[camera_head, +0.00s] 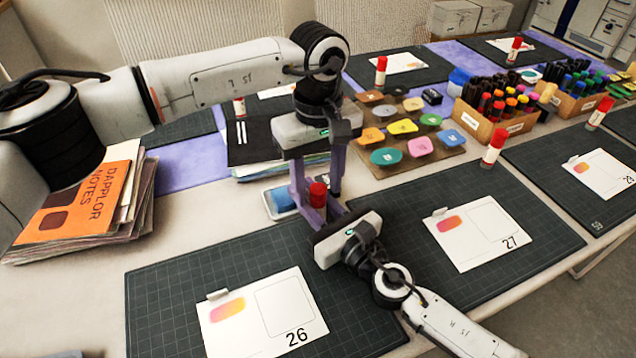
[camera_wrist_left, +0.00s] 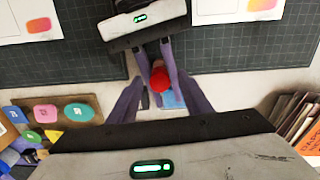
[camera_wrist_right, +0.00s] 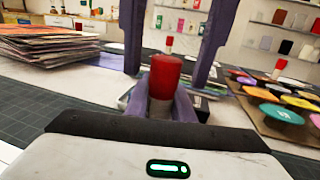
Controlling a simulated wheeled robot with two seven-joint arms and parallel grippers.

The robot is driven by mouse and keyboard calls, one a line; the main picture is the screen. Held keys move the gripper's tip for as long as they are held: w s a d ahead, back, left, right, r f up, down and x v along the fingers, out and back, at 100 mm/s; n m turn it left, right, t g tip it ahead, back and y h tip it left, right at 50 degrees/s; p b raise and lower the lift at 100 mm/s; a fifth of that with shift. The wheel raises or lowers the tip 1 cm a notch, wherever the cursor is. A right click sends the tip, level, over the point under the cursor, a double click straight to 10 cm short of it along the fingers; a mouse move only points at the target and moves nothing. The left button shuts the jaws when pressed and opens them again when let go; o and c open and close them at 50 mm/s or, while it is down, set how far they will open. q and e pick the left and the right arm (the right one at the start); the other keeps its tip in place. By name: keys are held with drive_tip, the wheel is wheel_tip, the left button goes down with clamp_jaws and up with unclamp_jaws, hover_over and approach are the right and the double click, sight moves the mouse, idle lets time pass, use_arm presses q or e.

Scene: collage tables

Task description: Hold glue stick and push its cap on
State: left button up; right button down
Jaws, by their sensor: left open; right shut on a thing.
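The glue stick's red cap (camera_head: 318,194) shows between my two grippers in the head view. In the right wrist view the red cap (camera_wrist_right: 165,77) sits above the pale glue stick body (camera_wrist_right: 159,107). My right gripper (camera_wrist_right: 172,106) is shut on the body, low down. My left gripper (camera_head: 318,207) points down from above, open, with its purple fingers on either side of the cap. In the left wrist view the red cap (camera_wrist_left: 160,79) lies between the spread left fingers, apart from both. Whether the cap is fully seated is hard to tell.
Cards 26 (camera_head: 262,316) and 27 (camera_head: 476,235) lie on dark cutting mats. A stack of orange notes (camera_head: 75,203) is at left. A board of coloured ink pads (camera_head: 410,138) and a marker box (camera_head: 490,118) stand behind. Another glue stick (camera_head: 493,148) stands at right.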

sight(323, 212)
use_arm(q)
wheel_tip(323, 212, up, 12)
drive_tip(key=shift+f, duration=0.15)
idle(0.3)
use_arm(e)
drive_tip(key=c, duration=1.5)
unclamp_jaws()
drive_tip(key=shift+o, duration=0.2)
drive_tip(key=v, duration=0.9)
drive_tip(key=shift+f, duration=0.1)
use_arm(q)
drive_tip(key=shift+f+b, duration=0.35)
use_arm(e)
drive_tip(key=shift+s+d, duration=0.4)
drive_tip(key=shift+s, duration=0.15)
